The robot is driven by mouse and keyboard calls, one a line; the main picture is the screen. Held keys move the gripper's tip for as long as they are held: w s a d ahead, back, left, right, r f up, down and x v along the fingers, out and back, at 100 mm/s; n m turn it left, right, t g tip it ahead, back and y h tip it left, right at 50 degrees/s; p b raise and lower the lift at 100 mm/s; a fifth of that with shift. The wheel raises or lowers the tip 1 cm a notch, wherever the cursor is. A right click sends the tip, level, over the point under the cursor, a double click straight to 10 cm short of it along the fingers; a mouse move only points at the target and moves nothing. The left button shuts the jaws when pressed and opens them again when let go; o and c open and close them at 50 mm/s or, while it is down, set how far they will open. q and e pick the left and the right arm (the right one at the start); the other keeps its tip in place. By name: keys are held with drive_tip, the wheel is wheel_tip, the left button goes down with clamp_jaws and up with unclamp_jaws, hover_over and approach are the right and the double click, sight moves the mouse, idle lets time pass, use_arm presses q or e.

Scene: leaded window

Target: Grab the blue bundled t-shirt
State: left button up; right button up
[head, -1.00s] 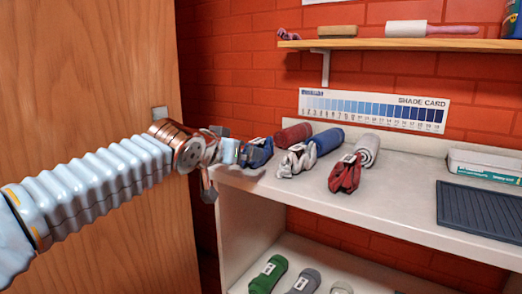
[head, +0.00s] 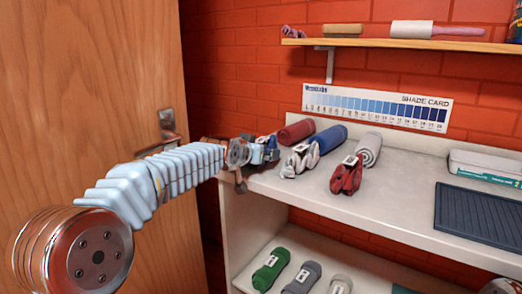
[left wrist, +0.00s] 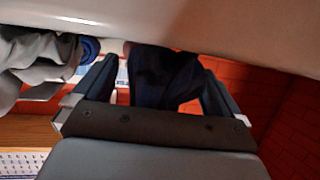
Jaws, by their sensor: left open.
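The blue bundled t-shirt (head: 270,148) lies at the left end of the white counter (head: 410,190) in the head view, partly hidden by my left gripper (head: 247,154). In the left wrist view, a dark blue bundle (left wrist: 165,75) shows between the two spread fingers of my left gripper (left wrist: 155,88). The fingers stand on either side of it, and I cannot tell whether they touch it. The left gripper is open. My right gripper is not in view.
A grey-white bundle (head: 299,160) and a red bundle (head: 346,176) lie to the right, with red (head: 295,131), blue (head: 330,137) and grey (head: 368,149) rolls behind. A dark ribbed tray (head: 480,213) is farther right. A wooden door (head: 90,90) stands left of my arm.

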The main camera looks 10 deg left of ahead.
use_arm(q)
drive_tip(key=c, duration=1.2)
drive_tip(key=shift+o, duration=0.2)
drive_tip(key=shift+r, duration=0.1)
